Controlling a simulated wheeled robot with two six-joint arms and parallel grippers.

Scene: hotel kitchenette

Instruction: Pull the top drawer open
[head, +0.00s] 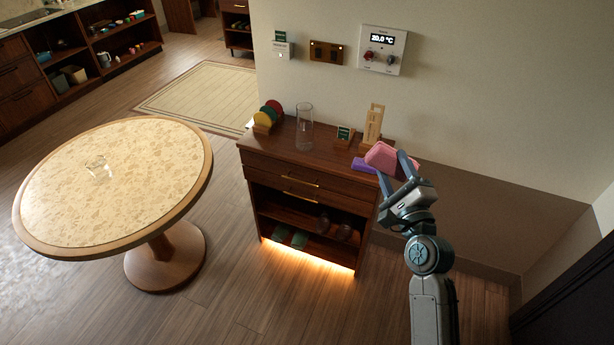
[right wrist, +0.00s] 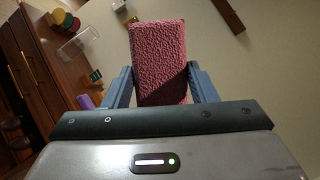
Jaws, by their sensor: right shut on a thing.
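The dark wooden cabinet (head: 262,205) stands against the wall. Its top drawer (head: 262,167) looks shut, with a brass handle (head: 300,180) on its front; a second brass handle (head: 299,196) shows just below. My right gripper (head: 394,173) is above the cabinet's right end, apart from the drawer handle. It is shut on a pink textured block (head: 381,155), which also shows between the fingers in the right wrist view (right wrist: 158,62). My left gripper is not in view.
On the cabinet top are colored discs (head: 266,115), a glass cylinder (head: 304,127), a small green sign (head: 344,134), a wooden holder (head: 373,124) and a purple item (head: 363,165). A round table (head: 110,210) stands at left. The floor before the cabinet is clear.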

